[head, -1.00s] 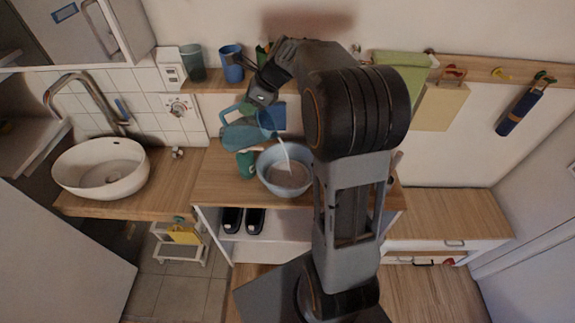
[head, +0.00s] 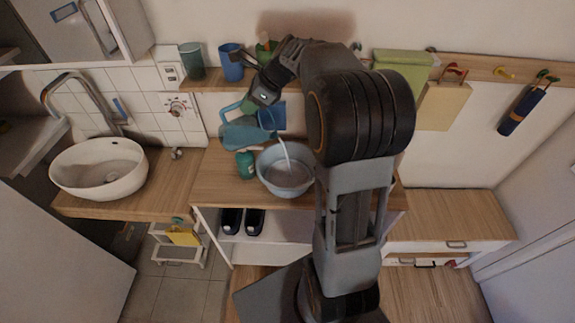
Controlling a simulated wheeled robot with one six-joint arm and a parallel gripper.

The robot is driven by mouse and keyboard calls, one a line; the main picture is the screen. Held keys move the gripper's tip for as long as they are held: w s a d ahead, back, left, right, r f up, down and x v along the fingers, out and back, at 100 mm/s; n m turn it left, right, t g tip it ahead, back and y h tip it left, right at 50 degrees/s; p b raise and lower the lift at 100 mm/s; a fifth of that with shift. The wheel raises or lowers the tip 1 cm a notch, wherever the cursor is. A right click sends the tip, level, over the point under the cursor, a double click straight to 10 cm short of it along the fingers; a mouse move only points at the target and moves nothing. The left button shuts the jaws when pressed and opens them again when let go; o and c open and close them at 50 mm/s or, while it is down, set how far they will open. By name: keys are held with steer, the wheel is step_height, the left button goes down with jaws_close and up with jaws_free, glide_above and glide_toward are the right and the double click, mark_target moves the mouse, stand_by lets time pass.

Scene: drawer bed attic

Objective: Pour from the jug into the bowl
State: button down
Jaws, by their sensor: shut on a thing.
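A translucent blue jug (head: 239,132) is tipped on its side above the wooden counter, its mouth toward the right. A pale stream (head: 285,150) falls from its mouth into the light blue bowl (head: 268,181), which stands upright on the counter just below and to the right. The bowl holds greyish contents. My gripper (head: 261,98) is at the upper side of the jug and shut on it. The exact contact of the fingers is hard to see. My arm stands in front of the bowl's right side.
A teal bottle (head: 245,165) stands close left of the bowl. A teal cup (head: 192,62) and a blue cup (head: 231,64) stand on the shelf behind. A white basin (head: 99,184) is at the left. Bare counter (head: 212,180) lies left of the bottle.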

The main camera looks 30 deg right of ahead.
mark_target(264, 116)
steer(key=shift+s+d+f+t+y+b, duration=0.15)
steer(key=shift+s+d+t+y+b, duration=0.2)
steer(key=shift+b, duration=0.75)
steer(key=shift+s+d+f+t+y+b, duration=0.1)
steer(key=shift+d+y+b, duration=0.3)
steer(key=shift+b, duration=0.65)
stand_by(0.4)
steer(key=shift+t+y, duration=0.45)
steer(key=shift+y, duration=0.4)
steer(key=shift+s+d+f+b, duration=0.3)
steer(key=shift+d+f+b, duration=0.1)
steer(key=shift+d+b, duration=0.2)
steer(key=shift+s+d+f+b, duration=0.35)
steer(key=shift+d+f+b, duration=0.05)
steer(key=shift+d+b, duration=0.15)
steer(key=shift+s+d+f+b, duration=0.3)
steer(key=shift+d+f+b, duration=0.1)
steer(key=shift+d+b, duration=0.15)
